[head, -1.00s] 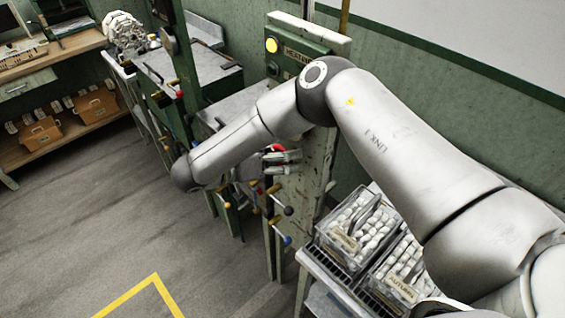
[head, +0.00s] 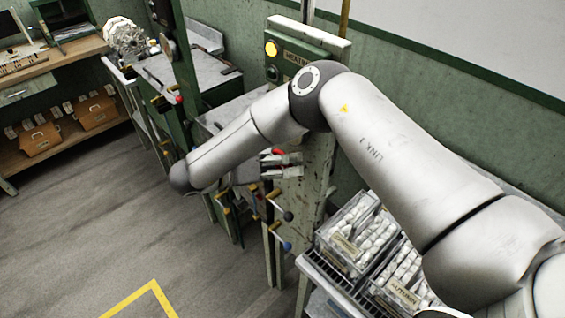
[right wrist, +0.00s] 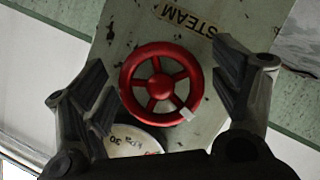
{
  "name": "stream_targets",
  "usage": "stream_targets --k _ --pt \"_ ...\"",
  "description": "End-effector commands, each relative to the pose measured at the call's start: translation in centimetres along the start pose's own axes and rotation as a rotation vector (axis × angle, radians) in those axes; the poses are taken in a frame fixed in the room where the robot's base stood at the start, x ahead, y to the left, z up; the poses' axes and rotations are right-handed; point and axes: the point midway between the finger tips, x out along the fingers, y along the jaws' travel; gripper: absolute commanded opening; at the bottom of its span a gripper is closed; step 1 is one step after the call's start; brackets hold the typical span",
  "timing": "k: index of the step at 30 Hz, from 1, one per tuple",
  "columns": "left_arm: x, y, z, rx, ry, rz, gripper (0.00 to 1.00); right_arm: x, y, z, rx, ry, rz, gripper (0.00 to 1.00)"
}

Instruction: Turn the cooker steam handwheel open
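The red steam handwheel (right wrist: 160,84) faces the camera in the right wrist view, below an upside-down STEAM label (right wrist: 186,20). A pale mark sits on its lower right rim. My right gripper (right wrist: 162,82) is open, with one finger on each side of the wheel; I cannot tell if either touches it. In the head view my right gripper (head: 292,165) is beside the worn green-white post (head: 312,185), and a sliver of red shows by its fingers. Most of the wheel is hidden there. My left gripper is not in view.
A round gauge (right wrist: 128,142) marked kPa sits just below the wheel. Several coloured-knob levers (head: 287,216) stick out below my right gripper. Clear bins (head: 345,262) of white cocoons stand on a rack to the right. The floor at left is clear.

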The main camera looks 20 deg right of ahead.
Motion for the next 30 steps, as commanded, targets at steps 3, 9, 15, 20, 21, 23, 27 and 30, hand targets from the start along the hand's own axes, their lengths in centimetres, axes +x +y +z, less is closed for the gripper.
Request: stream_targets --k 3,9,15,20,21,23,27,30 --pt "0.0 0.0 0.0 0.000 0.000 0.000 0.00 0.0 0.0 0.0 0.000 0.000 0.000 0.85" --pt "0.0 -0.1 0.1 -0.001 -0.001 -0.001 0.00 -0.2 0.0 0.0 0.000 0.000 0.000 0.85" --pt "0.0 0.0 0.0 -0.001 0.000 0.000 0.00 -2.6 -0.1 -0.1 0.002 0.005 -0.003 0.85" --pt "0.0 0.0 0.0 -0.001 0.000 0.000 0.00 -5.9 -0.1 -0.1 0.002 0.005 -0.004 0.85" --pt "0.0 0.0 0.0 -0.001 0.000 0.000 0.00 -6.8 -0.1 -0.1 0.003 0.005 -0.003 0.85" --pt "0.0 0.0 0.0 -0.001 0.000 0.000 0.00 -7.9 -0.1 0.0 0.002 0.004 -0.003 0.85" --pt "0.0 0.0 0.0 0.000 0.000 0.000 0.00 -10.1 0.0 0.0 0.003 0.003 -0.002 0.85" --pt "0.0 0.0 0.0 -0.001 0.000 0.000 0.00 -11.1 0.0 0.0 0.001 0.002 -0.001 0.85"
